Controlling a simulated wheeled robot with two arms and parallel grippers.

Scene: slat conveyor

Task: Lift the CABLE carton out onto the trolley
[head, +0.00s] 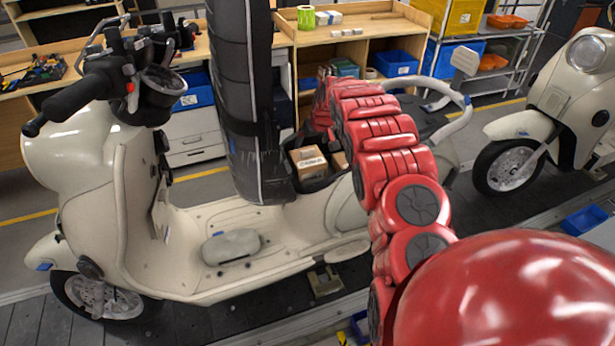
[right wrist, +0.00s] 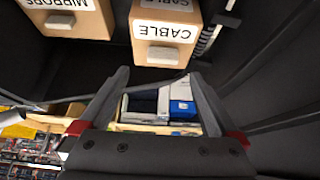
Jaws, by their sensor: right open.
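The CABLE carton (right wrist: 166,30) is a brown box at the top middle of the right wrist view. Its printed label is upside down there, and a grey block sticks out from its face. My right gripper (right wrist: 158,76) is open, with its fingers spread just below the carton in the picture and nothing between them. In the head view my red right arm reaches to the scooter's dark under-seat bin (head: 318,183), and its fingers are hidden. Cartons (head: 308,162) show in that bin, labels too small to read. My left gripper is out of view. I cannot identify a trolley.
A MIRRORS carton (right wrist: 68,18) stands left of the CABLE carton in the wrist view. The tall black seat (head: 243,90) stands raised beside the bin. The cream scooter (head: 118,215) is on the slat conveyor (head: 25,325). A second scooter (head: 560,95) stands at right.

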